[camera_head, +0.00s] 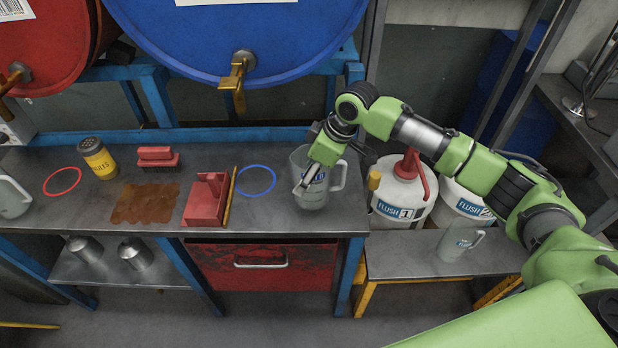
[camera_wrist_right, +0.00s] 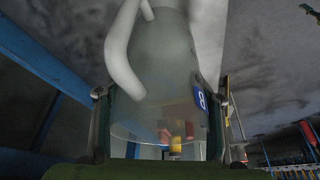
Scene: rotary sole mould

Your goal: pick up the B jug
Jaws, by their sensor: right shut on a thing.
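The B jug (camera_head: 314,196) is a translucent grey jug with a pale handle at the right end of the dark bench. In the right wrist view the jug (camera_wrist_right: 165,65) fills the middle, with a blue B label on its side and its handle toward the upper left. My right gripper (camera_head: 306,180) is shut on the jug, with a finger on each side of its body in the wrist view (camera_wrist_right: 158,125). The jug looks upright; I cannot tell whether its base touches the bench. My left gripper is not in view.
A blue ring (camera_head: 256,193), red dustpan (camera_head: 204,204), brush (camera_head: 157,158), yellow shaker (camera_head: 98,158), brown spill (camera_head: 146,203) and red ring (camera_head: 62,193) lie left. Another jug (camera_head: 12,202) stands far left, one (camera_head: 456,245) on the low bench. A brass tap (camera_head: 237,78) overhangs the bench.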

